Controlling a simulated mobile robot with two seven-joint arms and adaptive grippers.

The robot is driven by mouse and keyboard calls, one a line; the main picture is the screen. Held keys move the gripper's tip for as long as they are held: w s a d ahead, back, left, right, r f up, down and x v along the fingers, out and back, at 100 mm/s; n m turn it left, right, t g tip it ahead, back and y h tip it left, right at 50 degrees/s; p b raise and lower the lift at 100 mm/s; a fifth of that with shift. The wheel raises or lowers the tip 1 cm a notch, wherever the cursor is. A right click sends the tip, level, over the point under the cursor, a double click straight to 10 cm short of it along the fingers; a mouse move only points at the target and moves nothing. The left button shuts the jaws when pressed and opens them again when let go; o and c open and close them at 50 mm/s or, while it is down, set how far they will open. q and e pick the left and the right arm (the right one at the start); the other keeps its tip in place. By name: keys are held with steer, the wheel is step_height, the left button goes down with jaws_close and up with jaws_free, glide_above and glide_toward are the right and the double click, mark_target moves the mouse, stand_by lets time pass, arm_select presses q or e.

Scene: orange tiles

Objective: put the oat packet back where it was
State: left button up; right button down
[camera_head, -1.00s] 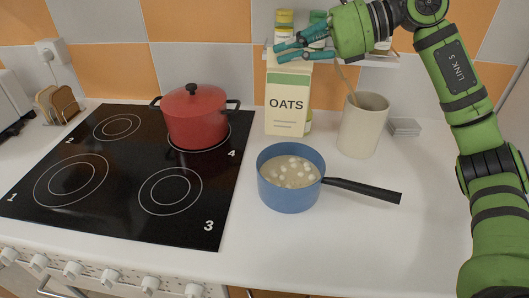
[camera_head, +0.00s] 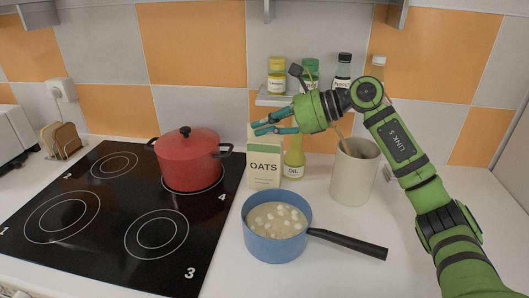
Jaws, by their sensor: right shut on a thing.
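The oat packet (camera_head: 265,169) is a cream box labelled OATS. It is upright between the red pot and the oil bottle, behind the blue saucepan. My right gripper (camera_head: 266,127) comes in from the right with teal fingers and is shut on the packet's top. The fingers hide part of the packet's top edge. I cannot tell whether its base touches the counter or hangs just above it. My left gripper is not in view.
A red lidded pot (camera_head: 188,160) stands on the black hob (camera_head: 105,235). A blue saucepan (camera_head: 276,249) with pale contents is in front. An oil bottle (camera_head: 294,165) and a utensil crock (camera_head: 354,178) stand right of the packet. A spice shelf (camera_head: 270,99) hangs above.

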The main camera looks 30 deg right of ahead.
mark_target(265, 152)
step_height(265, 152, down, 6)
steer(key=shift+r+p, duration=0.1)
steer(key=shift+p, duration=0.25)
steer(key=shift+f, duration=0.25)
steer(key=shift+f, duration=0.2)
steer(key=c, duration=1.4)
jaws_free()
steer(key=shift+o, duration=0.2)
